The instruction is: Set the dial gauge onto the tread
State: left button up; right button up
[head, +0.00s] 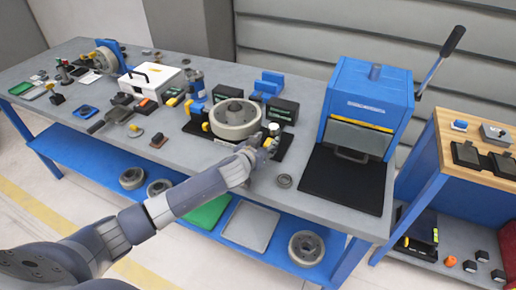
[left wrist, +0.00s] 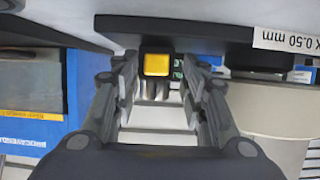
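The wheel (head: 236,112) lies flat on a dark fixture on the bench, its pale tread (head: 232,132) facing outward. My left gripper (head: 268,143) is at the wheel's front right side. In the left wrist view my left gripper (left wrist: 157,82) has its fingers spread on both sides of a small dark block with a yellow face (left wrist: 157,65), with gaps showing. I cannot tell if this block belongs to the dial gauge; the gauge is not clearly made out. The wheel's pale side also shows in the left wrist view (left wrist: 265,105). My right gripper is not in view.
A blue press (head: 368,95) with a black plate (head: 345,180) stands right of the gripper. A small grey ring (head: 284,181) lies near the bench's front edge. Dark and blue blocks (head: 281,108) stand behind the wheel. A white box (head: 152,82) is farther left.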

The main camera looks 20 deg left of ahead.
pick_arm(q)
jog(key=v, duration=1.1)
jog(key=shift+s+a, duration=0.15)
jog(key=shift+a, duration=0.05)
jog(key=s+d+f+m+g, duration=0.1)
jog(key=s+f+g, duration=0.25)
jog(key=s, duration=0.65)
jog(key=s+d+f+g, duration=0.1)
jog(key=s+f+g, duration=0.3)
jog(key=s, duration=0.7)
jog(key=s+d+f+m+g, duration=0.1)
jog(key=s+f+g, duration=0.2)
jog(key=s+f, duration=0.7)
jog(key=f, duration=1)
jog(key=s+f, duration=0.2)
jog(key=f, duration=1)
jog(key=s+a+f+g, duration=0.2)
jog(key=s+f, duration=1.3)
jog(key=s, duration=0.1)
jog(key=shift+s+a+f, duration=0.15)
jog(key=shift+s+a, duration=0.1)
jog(key=shift+s, duration=0.15)
